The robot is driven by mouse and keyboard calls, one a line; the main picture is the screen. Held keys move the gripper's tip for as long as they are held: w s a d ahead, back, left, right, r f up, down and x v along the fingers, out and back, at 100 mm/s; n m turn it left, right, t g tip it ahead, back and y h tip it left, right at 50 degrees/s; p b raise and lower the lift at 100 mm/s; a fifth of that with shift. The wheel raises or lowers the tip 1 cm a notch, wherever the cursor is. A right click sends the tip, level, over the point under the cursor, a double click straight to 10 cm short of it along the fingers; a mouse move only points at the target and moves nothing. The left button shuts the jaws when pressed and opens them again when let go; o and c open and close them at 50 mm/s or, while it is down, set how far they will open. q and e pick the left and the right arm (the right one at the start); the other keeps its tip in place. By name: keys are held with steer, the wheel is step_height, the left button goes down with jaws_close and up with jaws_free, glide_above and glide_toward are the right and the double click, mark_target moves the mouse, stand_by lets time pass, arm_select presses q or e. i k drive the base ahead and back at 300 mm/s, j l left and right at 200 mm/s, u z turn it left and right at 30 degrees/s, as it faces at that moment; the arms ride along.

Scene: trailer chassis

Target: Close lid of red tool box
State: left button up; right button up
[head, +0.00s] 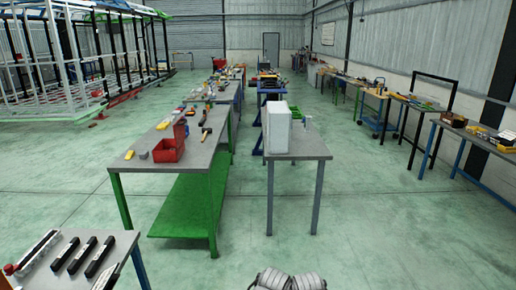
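The red tool box (167,154) sits on the grey top of a green-legged workbench, left of centre in the head view. Its lid (180,131) appears to stand raised at the box's right side, so the box looks open. The box is small and distant, and its contents cannot be made out.
A hammer (205,133) and small yellow items lie on the same workbench (190,165). A table with a white box (276,128) stands to its right. Black items lie on a near-left table (70,282). The floor (400,230) at the right is clear.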

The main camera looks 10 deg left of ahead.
mark_target(178, 128)
steer(key=i+j+u, duration=0.15)
steer(key=i+u, duration=0.15)
steer(key=i, duration=0.9)
steer(key=i+j+u, duration=0.5)
steer(key=i+j, duration=0.25)
steer(key=j, duration=0.1)
